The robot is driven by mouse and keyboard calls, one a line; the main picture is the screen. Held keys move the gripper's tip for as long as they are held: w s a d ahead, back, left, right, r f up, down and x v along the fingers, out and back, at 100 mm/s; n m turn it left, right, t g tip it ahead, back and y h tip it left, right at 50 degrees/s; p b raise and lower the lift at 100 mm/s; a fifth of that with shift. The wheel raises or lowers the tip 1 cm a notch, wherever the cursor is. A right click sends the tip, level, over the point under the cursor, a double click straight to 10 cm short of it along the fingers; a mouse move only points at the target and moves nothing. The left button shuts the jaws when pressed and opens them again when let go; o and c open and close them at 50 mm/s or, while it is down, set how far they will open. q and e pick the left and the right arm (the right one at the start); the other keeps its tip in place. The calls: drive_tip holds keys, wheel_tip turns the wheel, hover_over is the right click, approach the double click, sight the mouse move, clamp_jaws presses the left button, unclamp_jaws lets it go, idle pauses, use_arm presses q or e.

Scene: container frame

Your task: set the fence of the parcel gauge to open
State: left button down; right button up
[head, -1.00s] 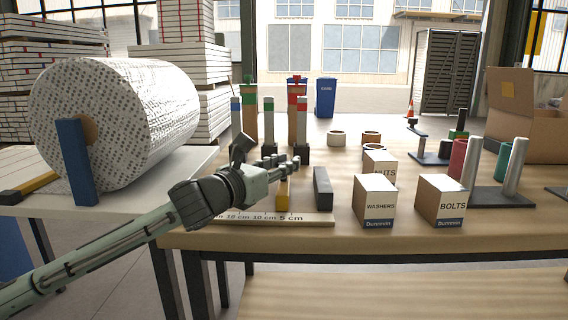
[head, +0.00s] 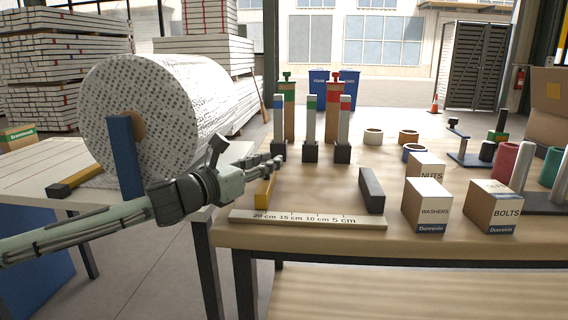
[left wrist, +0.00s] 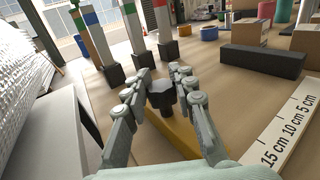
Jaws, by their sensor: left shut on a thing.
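The parcel gauge has a pale scale strip (head: 307,220) marked 20 to 5 cm along the table's front edge. A dark fixed block (head: 372,190) stands at its right. The yellow fence (head: 264,193) is near the 20 cm label, with a wide gap to the block. In the left wrist view, the fence (left wrist: 182,138) carries a dark knob (left wrist: 161,94) between the fingers. My left gripper (head: 277,162) is shut on this knob; it also shows in the left wrist view (left wrist: 160,82). In the head view, the fingers hide the knob. My right gripper is out of view.
Posts with dark bases (head: 311,152) stand just behind the gripper. Cartons marked washers (head: 428,206) and bolts (head: 492,207) stand right of the block. A large wrapped roll (head: 165,115) is on the left table. The tabletop between fence and block is clear.

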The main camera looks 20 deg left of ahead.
use_arm(q)
drive_tip(key=shift+s+a, duration=0.25)
drive_tip(key=shift+a, duration=0.85)
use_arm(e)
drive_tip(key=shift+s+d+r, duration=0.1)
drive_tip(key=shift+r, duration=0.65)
use_arm(q)
drive_tip(key=c, duration=1.6)
unclamp_jaws()
drive_tip(key=shift+a, duration=0.1)
drive_tip(key=o, duration=0.4)
drive_tip(key=shift+s+a, duration=0.1)
drive_tip(key=shift+r, duration=0.1)
drive_tip(key=shift+r, duration=0.3)
wheel_tip(320, 180, up, 9)
drive_tip(key=shift+r, duration=0.1)
